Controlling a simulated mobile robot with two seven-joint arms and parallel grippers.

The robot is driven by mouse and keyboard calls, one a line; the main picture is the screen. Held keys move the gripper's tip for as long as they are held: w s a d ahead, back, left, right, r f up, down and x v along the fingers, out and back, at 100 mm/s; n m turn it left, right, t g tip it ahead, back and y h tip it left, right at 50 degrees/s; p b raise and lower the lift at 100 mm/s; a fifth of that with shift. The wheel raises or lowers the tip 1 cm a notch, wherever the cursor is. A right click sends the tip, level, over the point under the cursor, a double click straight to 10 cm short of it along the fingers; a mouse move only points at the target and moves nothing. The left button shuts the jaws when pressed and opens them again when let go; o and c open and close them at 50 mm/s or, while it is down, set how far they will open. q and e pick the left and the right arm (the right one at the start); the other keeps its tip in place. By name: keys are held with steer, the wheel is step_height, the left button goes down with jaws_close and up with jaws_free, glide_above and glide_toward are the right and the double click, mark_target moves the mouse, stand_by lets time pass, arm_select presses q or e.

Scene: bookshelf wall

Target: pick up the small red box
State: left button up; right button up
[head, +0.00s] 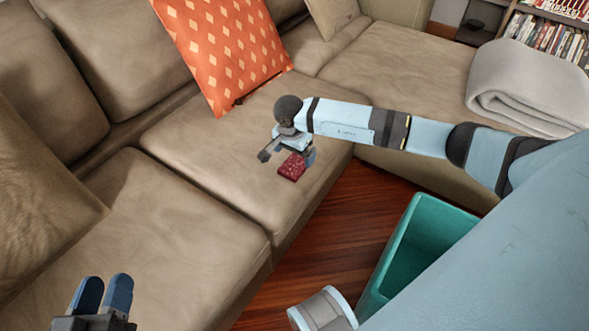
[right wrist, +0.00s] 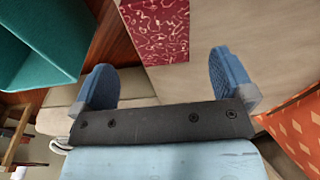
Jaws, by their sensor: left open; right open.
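The small red box (head: 292,167) lies on the beige sofa seat near its front edge. In the right wrist view the box (right wrist: 158,30) shows a patterned red face at the top, beyond and between the two open blue fingers. My right gripper (head: 287,154) is over the seat beside the box, open and empty; in the right wrist view the gripper (right wrist: 164,78) has a clear gap between its fingers. I cannot tell whether a finger touches the box. My left gripper (head: 103,292) is at the lower left, open and empty, away from the box.
An orange patterned pillow (head: 222,50) leans on the backrest behind the right gripper. A teal bin (head: 405,235) stands on the wood floor in front of the sofa (head: 190,165). A folded grey blanket (head: 530,88) lies at the right. The seat left of the box is clear.

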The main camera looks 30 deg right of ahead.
mark_target(295, 165)
step_height(295, 165, down, 5)
steer(key=b, duration=0.3)
steer(key=shift+w+d, duration=0.15)
steer(key=shift+f, duration=0.25)
arm_select(q)
steer(key=shift+w+a+f+m, duration=0.1)
steer(key=shift+w+f+m, duration=0.15)
steer(key=shift+f, duration=0.25)
steer(key=shift+w+a+f+m, duration=0.1)
steer(key=shift+f+m, duration=0.25)
steer(key=shift+f, duration=0.15)
arm_select(e)
steer(key=shift+r, duration=0.1)
steer(key=c, duration=1)
steer(key=shift+r, duration=0.15)
steer(key=shift+c, duration=0.2)
